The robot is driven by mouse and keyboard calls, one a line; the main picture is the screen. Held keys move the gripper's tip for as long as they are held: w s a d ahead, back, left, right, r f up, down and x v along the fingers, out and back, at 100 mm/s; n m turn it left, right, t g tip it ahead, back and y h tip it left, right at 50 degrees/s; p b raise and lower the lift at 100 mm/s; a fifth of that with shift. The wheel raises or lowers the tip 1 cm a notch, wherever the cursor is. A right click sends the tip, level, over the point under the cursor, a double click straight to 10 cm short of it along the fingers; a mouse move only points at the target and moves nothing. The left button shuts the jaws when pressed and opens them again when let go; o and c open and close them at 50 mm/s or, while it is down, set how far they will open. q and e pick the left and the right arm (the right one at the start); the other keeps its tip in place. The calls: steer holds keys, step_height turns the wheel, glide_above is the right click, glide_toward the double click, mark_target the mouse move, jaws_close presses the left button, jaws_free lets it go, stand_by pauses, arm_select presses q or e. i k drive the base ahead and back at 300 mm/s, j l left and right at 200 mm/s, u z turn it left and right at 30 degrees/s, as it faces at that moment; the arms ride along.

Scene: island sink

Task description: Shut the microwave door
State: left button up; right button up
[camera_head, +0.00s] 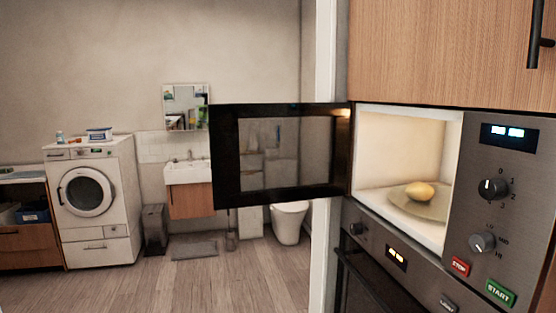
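The microwave (480,195) is built into the cabinet wall at the right. Its door (226,160) has a black frame and a see-through window. The door stands wide open, swung out to the left from its hinge at the left edge of the lit cavity (395,150). A yellow, roundish food item (420,192) sits on a plate (432,208) inside the cavity. Neither of my grippers shows in the head view.
An oven (365,275) sits below the microwave, and a wooden cabinet (440,50) with a black handle is above. A washing machine (95,200), bin (155,228), sink (188,172) and toilet (289,222) stand further back. The wooden floor (190,290) at lower left is clear.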

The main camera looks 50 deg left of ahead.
mark_target(224, 123)
steer(key=k+l+z, duration=0.1)
steer(key=k+z, duration=0.25)
steer(key=k, duration=0.15)
steer(key=k+l+z, duration=0.2)
steer(key=k+z, duration=0.15)
steer(key=j+z, duration=0.25)
steer(key=j, duration=0.6)
steer(key=k+j+z, duration=0.1)
steer(key=j+z, duration=0.2)
steer(key=j, duration=1.85)
steer(key=k+j, duration=0.15)
steer(key=j, duration=2.45)
steer(key=k+j+z, duration=0.1)
steer(key=j, duration=0.25)
steer(key=k+j, duration=0.15)
steer(key=j, duration=0.2)
steer(key=k+j+z, duration=0.15)
steer(key=j, duration=0.2)
